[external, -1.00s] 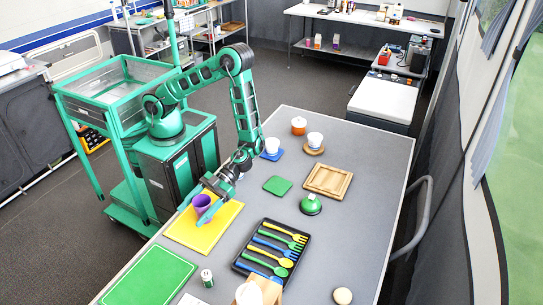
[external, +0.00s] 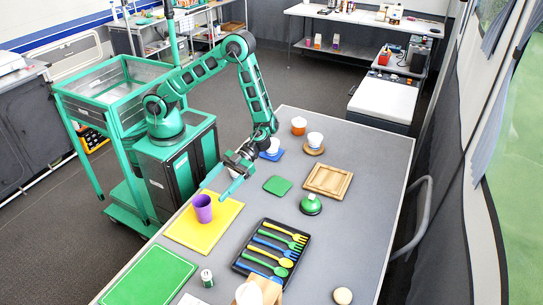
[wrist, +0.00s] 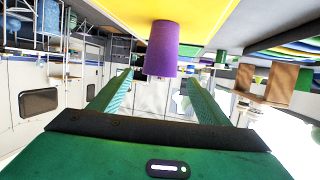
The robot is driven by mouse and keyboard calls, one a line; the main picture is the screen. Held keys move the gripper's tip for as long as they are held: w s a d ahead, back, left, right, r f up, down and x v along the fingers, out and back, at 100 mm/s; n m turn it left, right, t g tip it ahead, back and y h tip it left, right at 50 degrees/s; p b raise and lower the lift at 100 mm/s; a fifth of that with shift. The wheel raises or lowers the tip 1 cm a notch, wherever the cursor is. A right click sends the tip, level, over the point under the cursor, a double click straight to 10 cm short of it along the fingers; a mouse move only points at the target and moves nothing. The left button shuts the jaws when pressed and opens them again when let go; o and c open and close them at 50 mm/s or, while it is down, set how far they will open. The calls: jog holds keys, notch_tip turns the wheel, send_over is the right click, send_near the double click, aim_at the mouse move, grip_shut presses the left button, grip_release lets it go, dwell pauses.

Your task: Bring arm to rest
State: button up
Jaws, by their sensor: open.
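My gripper (external: 220,184) is open and empty above the table, a little to the upper right of the purple cup. In the wrist view its two fingers (wrist: 157,95) are spread, with nothing between their tips. The purple cup (external: 203,208) stands upright on the yellow mat (external: 185,236). In the wrist view the cup (wrist: 161,48) shows beyond the fingers, apart from them, with the yellow mat (wrist: 115,12) at the top. My arm reaches out over the table's left edge.
A black tray (external: 243,268) of colored cutlery lies right of the yellow mat. A green mat (external: 150,277) and a can (external: 207,278) are in front. A green square (external: 277,185), a wooden tray (external: 327,194) and a green-domed item (external: 311,205) lie farther right.

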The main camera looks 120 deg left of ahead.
jog(key=shift+w+a+r, duration=0.1)
jog(key=shift+a, duration=0.25)
dwell(0.4)
